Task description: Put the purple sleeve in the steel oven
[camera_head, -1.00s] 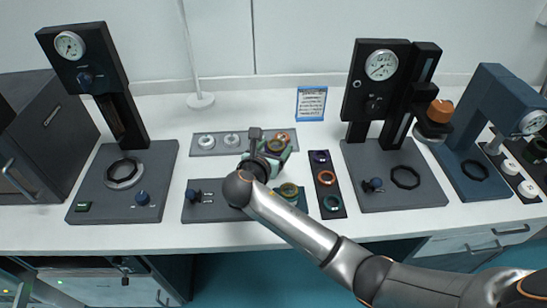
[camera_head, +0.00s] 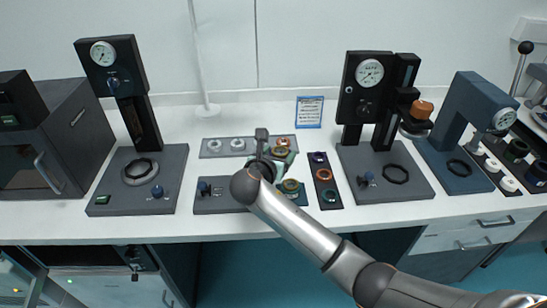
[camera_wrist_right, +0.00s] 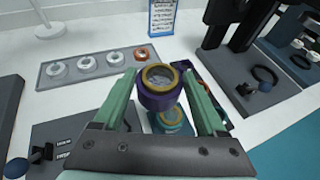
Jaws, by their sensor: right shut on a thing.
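The purple sleeve (camera_wrist_right: 158,101), a short purple ring with a gold rim, is between the green fingers of my right gripper (camera_wrist_right: 160,95) in the right wrist view. The gripper is shut on it and holds it above a teal block with a gold ring. In the head view my right gripper (camera_head: 278,155) is over the middle of the table, and the sleeve is mostly hidden there. The steel oven (camera_head: 78,125) appears to be the dark grey box at the far left, with a bar handle on its front. Its door looks closed. My left gripper is not in view.
A gauge press (camera_head: 137,180) stands between the oven and my right gripper. A plate with several rings (camera_head: 210,148) lies behind the gripper. A dark ring strip (camera_head: 326,180) and another gauge stand (camera_head: 384,175) are to the right. The front table strip is clear.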

